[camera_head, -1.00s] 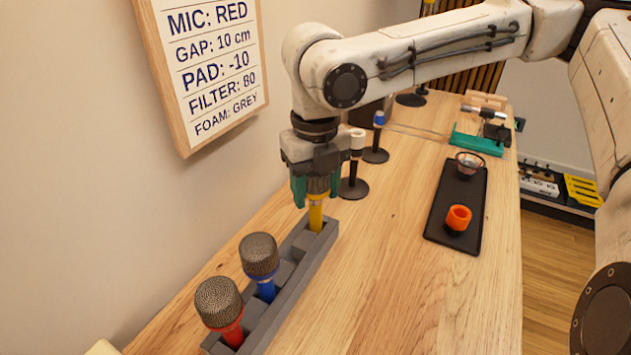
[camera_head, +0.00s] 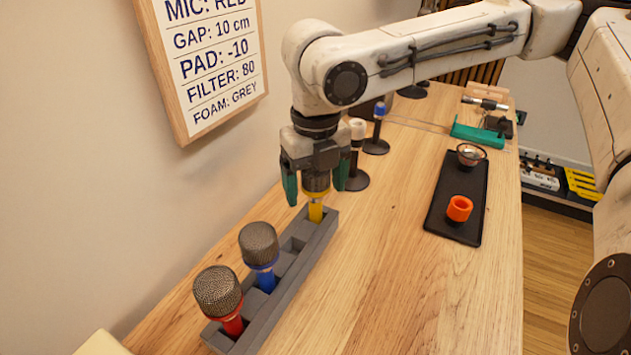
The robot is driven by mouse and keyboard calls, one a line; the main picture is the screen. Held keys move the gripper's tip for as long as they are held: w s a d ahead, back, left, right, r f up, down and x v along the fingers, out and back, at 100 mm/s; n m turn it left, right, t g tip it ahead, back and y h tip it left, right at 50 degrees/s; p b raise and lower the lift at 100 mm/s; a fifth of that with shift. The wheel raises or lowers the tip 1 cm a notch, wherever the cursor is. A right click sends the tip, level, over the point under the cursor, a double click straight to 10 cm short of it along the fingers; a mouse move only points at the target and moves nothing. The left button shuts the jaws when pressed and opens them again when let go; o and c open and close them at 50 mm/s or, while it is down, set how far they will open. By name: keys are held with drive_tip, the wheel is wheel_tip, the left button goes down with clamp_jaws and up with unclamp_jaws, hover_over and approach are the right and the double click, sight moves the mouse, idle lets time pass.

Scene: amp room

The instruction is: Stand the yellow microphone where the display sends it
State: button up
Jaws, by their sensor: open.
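The yellow microphone (camera_head: 316,213) stands upright in the far end slot of the grey rack (camera_head: 297,276). Its head is mostly hidden behind my gripper. My gripper (camera_head: 316,182) points down and is open, with one green finger on each side of the microphone's head; I see no clear contact. The wall board (camera_head: 213,55) reads MIC: RED, GAP: 10 cm, PAD: -10, FILTER: 80, FOAM: GREY, its top line partly cut off. A white-topped stand (camera_head: 357,130) and a blue-topped stand (camera_head: 379,110) rise on black bases behind my gripper.
The blue microphone (camera_head: 260,248) and red microphone (camera_head: 219,293) stand in the same rack, nearer. A green holder (camera_head: 478,134) lies behind. The wooden tabletop between rack and tray is clear.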

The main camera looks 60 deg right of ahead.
wheel_tip(320, 180, up, 11)
drive_tip(key=shift+f+p, duration=0.1)
drive_tip(key=shift+p, duration=0.95)
drive_tip(key=shift+s, duration=0.1)
